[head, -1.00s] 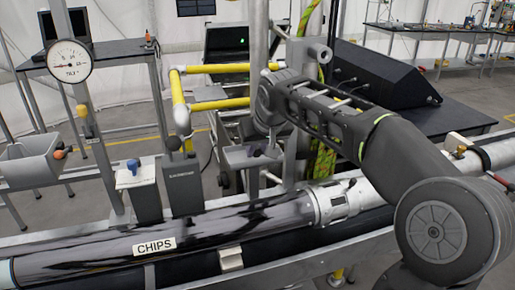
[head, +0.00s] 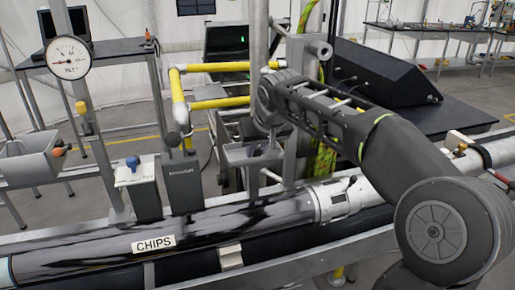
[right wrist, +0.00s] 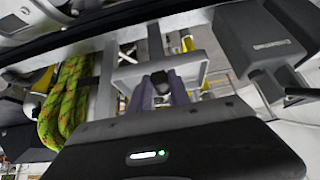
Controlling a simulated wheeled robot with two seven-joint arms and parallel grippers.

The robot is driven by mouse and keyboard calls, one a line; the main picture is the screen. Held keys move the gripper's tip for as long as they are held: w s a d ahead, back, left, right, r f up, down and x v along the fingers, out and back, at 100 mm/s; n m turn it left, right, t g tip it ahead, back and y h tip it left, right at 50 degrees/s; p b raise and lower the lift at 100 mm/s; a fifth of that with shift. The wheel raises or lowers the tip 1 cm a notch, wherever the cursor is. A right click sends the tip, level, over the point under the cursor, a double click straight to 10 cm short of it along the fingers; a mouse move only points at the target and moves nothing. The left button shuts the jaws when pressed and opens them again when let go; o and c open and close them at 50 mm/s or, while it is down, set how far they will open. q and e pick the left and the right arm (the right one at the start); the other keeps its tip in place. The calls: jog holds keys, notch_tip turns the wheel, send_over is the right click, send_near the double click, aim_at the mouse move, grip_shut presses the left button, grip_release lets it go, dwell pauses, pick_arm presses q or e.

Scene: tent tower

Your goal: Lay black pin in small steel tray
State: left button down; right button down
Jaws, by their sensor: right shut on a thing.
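The small steel tray (head: 236,158) is fixed by the upright post in the middle of the head view. It also shows in the right wrist view (right wrist: 126,76) as a light grey rim. A black pin (right wrist: 160,82) is between the fingers of my right gripper (right wrist: 161,90), which are shut on it. In the right wrist view the pin overlaps the tray; I cannot tell whether it touches it. In the head view my right gripper (head: 262,151) is small and mostly hidden at the tray. My left gripper is not in view.
A black box (head: 182,186) and a box with a blue knob (head: 137,178) stand left of the tray. The pipe labelled CHIPS (head: 100,250) runs below. Yellow rails (head: 215,68) stand behind. A green rope (right wrist: 68,100) hangs near the gripper in the right wrist view.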

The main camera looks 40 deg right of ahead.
jog(key=shift+f, duration=0.2)
jog(key=c, duration=1.1)
grip_release()
jog(key=shift+r, duration=0.1)
jog(key=v, duration=0.7)
jog(key=shift+s+r, duration=0.3)
jog(key=shift+f, duration=0.1)
